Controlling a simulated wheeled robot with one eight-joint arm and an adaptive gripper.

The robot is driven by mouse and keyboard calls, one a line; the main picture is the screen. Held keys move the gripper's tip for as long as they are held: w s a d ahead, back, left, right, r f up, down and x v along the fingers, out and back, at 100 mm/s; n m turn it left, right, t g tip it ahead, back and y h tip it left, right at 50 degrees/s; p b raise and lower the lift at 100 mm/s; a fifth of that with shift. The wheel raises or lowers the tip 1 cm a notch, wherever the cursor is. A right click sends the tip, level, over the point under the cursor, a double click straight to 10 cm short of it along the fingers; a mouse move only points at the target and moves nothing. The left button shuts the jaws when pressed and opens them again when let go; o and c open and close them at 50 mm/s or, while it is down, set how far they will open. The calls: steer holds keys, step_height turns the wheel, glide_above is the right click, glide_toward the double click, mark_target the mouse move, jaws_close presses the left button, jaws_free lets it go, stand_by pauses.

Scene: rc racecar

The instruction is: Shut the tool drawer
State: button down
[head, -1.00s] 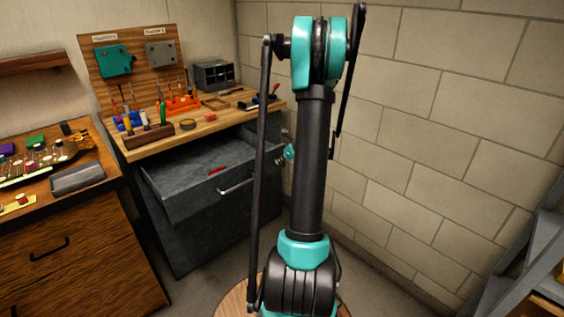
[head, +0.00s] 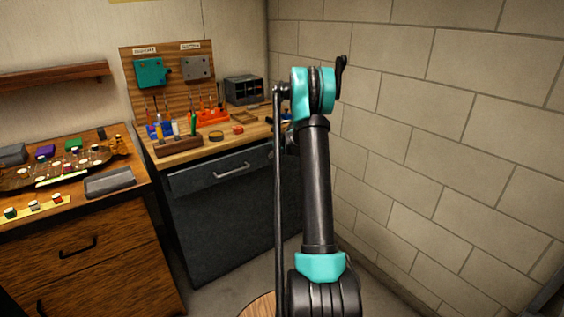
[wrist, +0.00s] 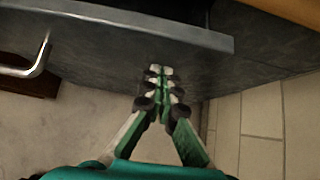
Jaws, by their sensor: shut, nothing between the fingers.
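The tool drawer (head: 225,172) is the dark grey top drawer of the workbench cabinet, with a silver bar handle (head: 231,171). In the head view its front is close to the cabinet face. In the wrist view the drawer front (wrist: 120,42) still stands out a little, with a dark gap above its top edge. Its handle (wrist: 30,60) is at the left there. My gripper (wrist: 160,72) is shut and empty, its fingertips at the drawer front's right part. I cannot tell whether they touch it. In the head view the gripper is hidden behind my arm.
The wooden worktop (head: 190,153) above holds several tools and a grey organiser (head: 244,90). A wooden drawer cabinet (head: 85,255) stands at the left. A block wall (head: 430,130) closes off the right side. Some floor (wrist: 85,130) is free in front of the cabinet.

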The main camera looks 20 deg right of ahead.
steer(key=w, duration=0.2)
steer(key=w+a, duration=0.1)
steer(key=w, duration=0.1)
steer(key=w+a, duration=0.1)
steer(key=w, duration=0.1)
steer(key=shift+w+a+r, duration=0.1)
steer(key=shift+w+a, duration=0.05)
steer(key=shift+w, duration=0.3)
